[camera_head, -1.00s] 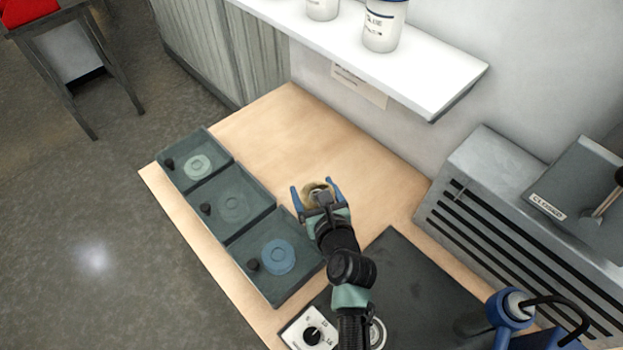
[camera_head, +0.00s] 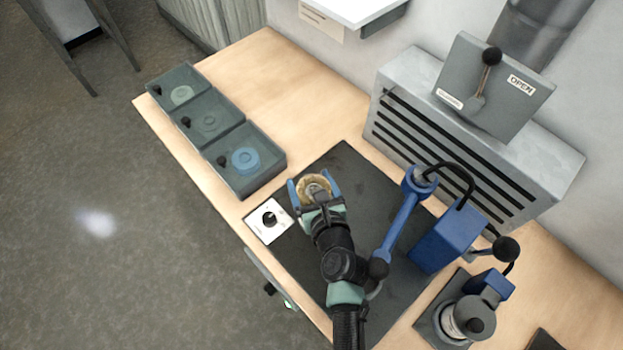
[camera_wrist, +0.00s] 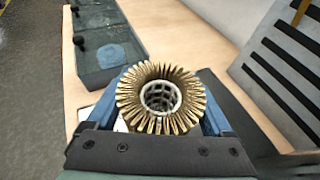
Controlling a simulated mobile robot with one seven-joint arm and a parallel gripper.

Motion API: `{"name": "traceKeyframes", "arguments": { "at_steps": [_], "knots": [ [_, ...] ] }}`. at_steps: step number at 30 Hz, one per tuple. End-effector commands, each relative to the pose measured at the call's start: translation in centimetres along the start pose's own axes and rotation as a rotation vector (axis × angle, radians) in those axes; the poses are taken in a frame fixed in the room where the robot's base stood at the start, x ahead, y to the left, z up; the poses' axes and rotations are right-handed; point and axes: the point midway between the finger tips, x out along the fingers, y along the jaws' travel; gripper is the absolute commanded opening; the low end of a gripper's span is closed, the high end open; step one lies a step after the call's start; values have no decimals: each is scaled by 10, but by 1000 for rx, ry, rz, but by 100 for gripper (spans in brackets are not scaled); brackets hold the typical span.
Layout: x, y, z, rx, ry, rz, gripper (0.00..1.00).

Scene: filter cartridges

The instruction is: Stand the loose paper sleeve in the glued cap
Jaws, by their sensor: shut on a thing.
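My gripper (camera_head: 315,186) is shut on the pleated tan paper sleeve (camera_head: 313,187), with a blue finger on either side. In the wrist view the sleeve (camera_wrist: 160,97) is seen from above as a ring of pleats around a pale mesh core. The sleeve is over the dark mat (camera_head: 352,178), right of the white dial box. Its lower end is hidden, so I cannot tell whether it touches anything. I cannot make out a glued cap on the mat; the area under the sleeve and gripper is covered.
A three-part tray (camera_head: 262,180) at the left holds round discs, including a blue one (camera_head: 245,160). The dial box (camera_head: 268,220) is close left. A blue lever device (camera_head: 402,222) stands close right. A slotted grey unit (camera_head: 400,85) is behind. Bare wood lies behind the mat.

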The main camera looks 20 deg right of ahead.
Motion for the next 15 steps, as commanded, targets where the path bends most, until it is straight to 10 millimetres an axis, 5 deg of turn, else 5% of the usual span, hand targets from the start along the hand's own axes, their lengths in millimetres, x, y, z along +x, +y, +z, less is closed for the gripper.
{"name": "traceKeyframes", "arguments": {
  "at_steps": [15],
  "knots": [
    [15, 0, -35, -1, 0, -1, 32]
  ]
}}
